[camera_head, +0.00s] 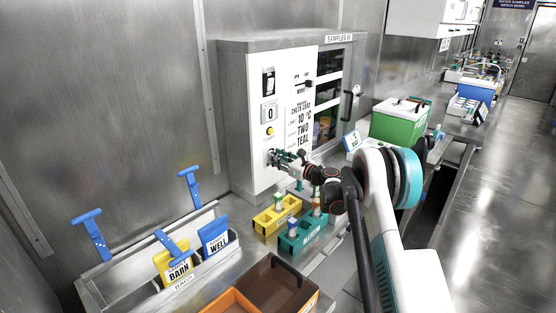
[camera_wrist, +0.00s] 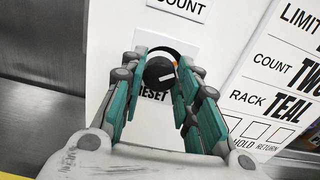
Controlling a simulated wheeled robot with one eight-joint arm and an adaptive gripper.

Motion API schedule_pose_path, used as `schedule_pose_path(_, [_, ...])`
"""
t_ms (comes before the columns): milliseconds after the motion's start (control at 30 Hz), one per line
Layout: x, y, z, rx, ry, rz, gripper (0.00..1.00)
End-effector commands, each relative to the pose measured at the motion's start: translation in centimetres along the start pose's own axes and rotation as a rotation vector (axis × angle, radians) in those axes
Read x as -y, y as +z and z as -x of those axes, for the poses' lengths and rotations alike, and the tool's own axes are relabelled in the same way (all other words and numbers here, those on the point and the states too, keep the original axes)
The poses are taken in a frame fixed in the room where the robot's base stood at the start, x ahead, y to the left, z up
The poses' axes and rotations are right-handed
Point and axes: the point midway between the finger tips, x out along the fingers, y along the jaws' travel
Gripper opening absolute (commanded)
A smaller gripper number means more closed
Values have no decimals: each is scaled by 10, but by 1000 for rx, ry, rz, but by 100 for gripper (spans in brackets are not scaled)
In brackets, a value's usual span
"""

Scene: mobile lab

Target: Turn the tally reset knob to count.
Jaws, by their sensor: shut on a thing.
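In the head view my gripper (camera_head: 276,157) reaches the lower left of the white cabinet front (camera_head: 282,100). The knob is hidden there behind the fingers. The white mark's exact pointing is hard to tell.
A yellow rack (camera_head: 268,222) and a teal rack (camera_head: 290,243) stand below my gripper. A bin with blue-handled tools and bag packs (camera_head: 215,236) is at left. A green box (camera_head: 398,125) stands right of the cabinet. A yellow button (camera_head: 269,131) is above the knob.

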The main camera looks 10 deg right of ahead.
Motion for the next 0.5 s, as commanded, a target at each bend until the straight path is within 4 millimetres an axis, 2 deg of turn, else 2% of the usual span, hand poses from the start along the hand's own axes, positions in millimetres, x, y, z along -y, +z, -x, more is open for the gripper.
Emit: schedule_pose_path(500, [-2,-1,0,0,0,462,5])
